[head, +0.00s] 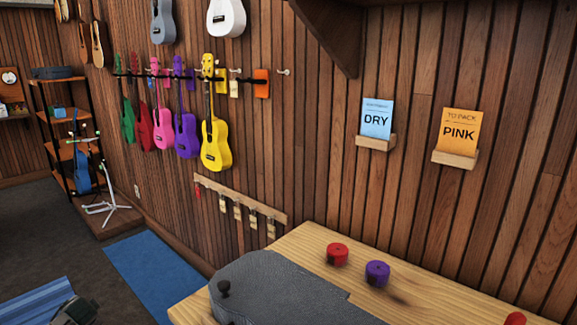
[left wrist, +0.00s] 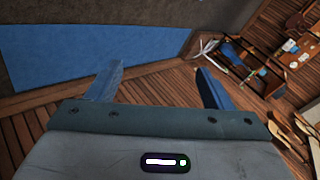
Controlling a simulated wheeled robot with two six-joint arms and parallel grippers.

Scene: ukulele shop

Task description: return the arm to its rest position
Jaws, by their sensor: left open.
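My left gripper shows in the left wrist view (left wrist: 160,77), its two bluish fingers wide apart with nothing between them. My right gripper is in neither view.
A wooden bench (head: 310,240) holds a grey case-like piece (head: 280,285), a red spool (head: 337,254) and a purple spool (head: 377,273). Colourful ukuleles hang on the wall, including a yellow one (head: 215,145). A blue mat (head: 160,270) lies left of the bench, near a shelf rack (head: 62,130).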

